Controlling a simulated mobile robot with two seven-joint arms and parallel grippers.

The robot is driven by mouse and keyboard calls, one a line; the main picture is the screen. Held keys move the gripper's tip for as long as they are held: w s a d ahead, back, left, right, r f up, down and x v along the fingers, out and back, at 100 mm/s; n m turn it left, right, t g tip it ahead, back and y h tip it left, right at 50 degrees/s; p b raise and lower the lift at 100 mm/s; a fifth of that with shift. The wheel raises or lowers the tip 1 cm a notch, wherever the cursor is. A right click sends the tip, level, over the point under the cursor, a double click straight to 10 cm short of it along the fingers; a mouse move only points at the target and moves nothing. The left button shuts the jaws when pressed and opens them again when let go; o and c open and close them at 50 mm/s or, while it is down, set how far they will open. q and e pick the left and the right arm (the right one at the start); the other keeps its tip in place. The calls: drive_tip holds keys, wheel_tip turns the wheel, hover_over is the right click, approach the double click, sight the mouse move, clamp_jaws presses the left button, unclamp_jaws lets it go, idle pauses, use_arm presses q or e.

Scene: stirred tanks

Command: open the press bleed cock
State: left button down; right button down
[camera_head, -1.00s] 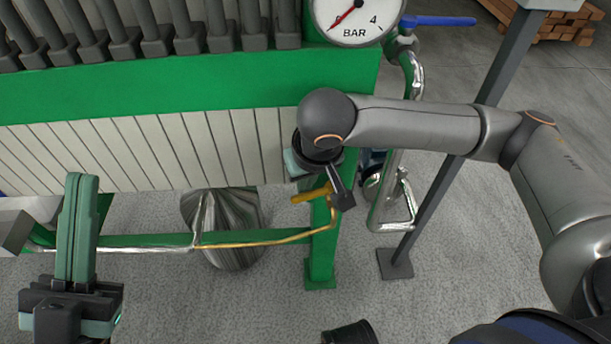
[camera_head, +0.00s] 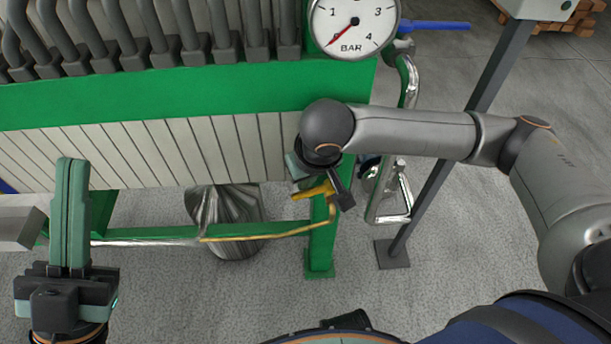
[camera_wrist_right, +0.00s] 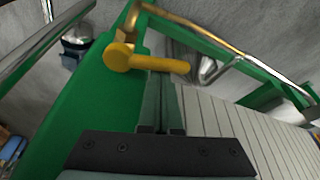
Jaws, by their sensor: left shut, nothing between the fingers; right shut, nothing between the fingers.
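The press bleed cock has a yellow lever (camera_head: 315,191) on a thin brass pipe by the green press leg. The lever shows large in the right wrist view (camera_wrist_right: 145,62), with its round hub to the left and its arm pointing right. My right gripper (camera_head: 298,167) is beside the leg, just above the lever, partly hidden by my own wrist. In the wrist view its shut, empty fingers (camera_wrist_right: 160,82) end right at the lever's arm; I cannot tell whether they touch. My left gripper (camera_head: 72,163) is shut and empty at the far left, fingers pointing up.
The green press frame (camera_head: 200,98) with pale plates fills the upper left. A pressure gauge (camera_head: 354,25) and a blue-handled valve (camera_head: 436,26) are at the top. A grey post (camera_head: 440,165) stands right of the leg. A shiny rounded vessel (camera_head: 228,215) is behind the brass pipe.

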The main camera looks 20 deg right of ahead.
use_arm(q)
drive_tip(key=shift+a+r+m+p, duration=0.1)
drive_tip(key=shift+r+m+p, duration=0.2)
drive_tip(key=shift+r+p, duration=1.35)
use_arm(e)
drive_tip(key=shift+s, duration=0.15)
